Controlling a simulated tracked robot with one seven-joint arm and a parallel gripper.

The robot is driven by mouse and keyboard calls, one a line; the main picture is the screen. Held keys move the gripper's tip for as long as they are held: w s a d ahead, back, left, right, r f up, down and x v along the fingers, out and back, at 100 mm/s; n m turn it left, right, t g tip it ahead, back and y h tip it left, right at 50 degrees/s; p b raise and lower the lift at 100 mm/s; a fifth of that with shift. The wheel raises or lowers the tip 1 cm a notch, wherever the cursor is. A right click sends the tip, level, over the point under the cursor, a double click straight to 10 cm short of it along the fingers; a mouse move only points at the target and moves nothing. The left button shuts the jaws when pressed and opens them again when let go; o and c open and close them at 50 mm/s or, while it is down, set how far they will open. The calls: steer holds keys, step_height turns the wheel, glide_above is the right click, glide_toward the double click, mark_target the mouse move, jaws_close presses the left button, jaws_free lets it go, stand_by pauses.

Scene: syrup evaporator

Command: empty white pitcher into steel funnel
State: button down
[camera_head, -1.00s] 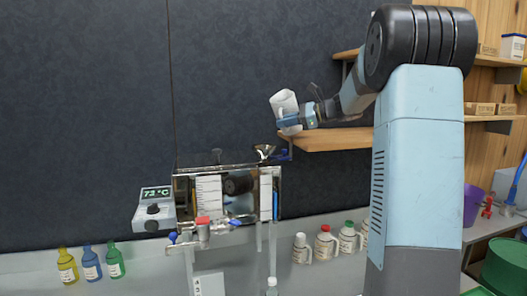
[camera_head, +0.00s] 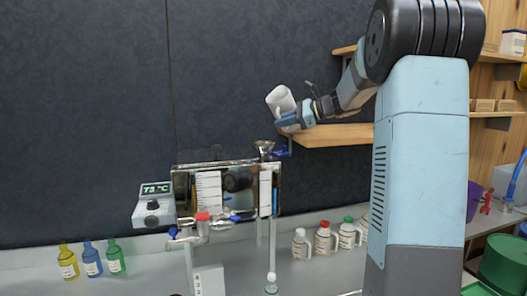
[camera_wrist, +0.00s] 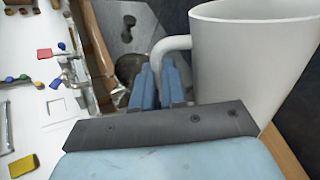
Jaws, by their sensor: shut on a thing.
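The white pitcher (camera_head: 281,101) is held in the air above the evaporator's right end, tilted with its top toward the upper left. My gripper (camera_head: 287,119) is shut on its handle; the wrist view shows the blue fingers (camera_wrist: 160,84) at the handle and the large white pitcher body (camera_wrist: 250,58) beside them. The steel funnel (camera_head: 264,146) stands at the top right of the evaporator, below and left of the pitcher. In the wrist view the funnel (camera_wrist: 129,66) is partly hidden behind the fingers.
The steel evaporator (camera_head: 225,165) has a display reading 73 °C (camera_head: 155,190) on its left. A wooden shelf (camera_head: 335,136) is close to the right of the gripper. Several bottles stand on the bench left and right.

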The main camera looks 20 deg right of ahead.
mark_target(286, 129)
steer(key=shift+f+n+h+p, duration=0.6)
steer(key=shift+p, duration=0.4)
stand_by(0.3)
steer(key=shift+w+d+f+n+t+h+p, duration=0.15)
steer(key=shift+d+f+n+t+h+p, duration=0.3)
steer(key=shift+p, duration=0.5)
stand_by(0.3)
steer(key=shift+w+d+f+n+t+h, duration=0.15)
steer(key=shift+d+f+n+t+h, duration=0.2)
steer(key=shift+f+t+h, duration=0.15)
stand_by(2.0)
steer(key=shift+w+d+r+n+t+h, duration=0.1)
steer(key=shift+r+n+t+h, duration=0.05)
steer(key=shift+n+t+h, duration=0.35)
stand_by(2.5)
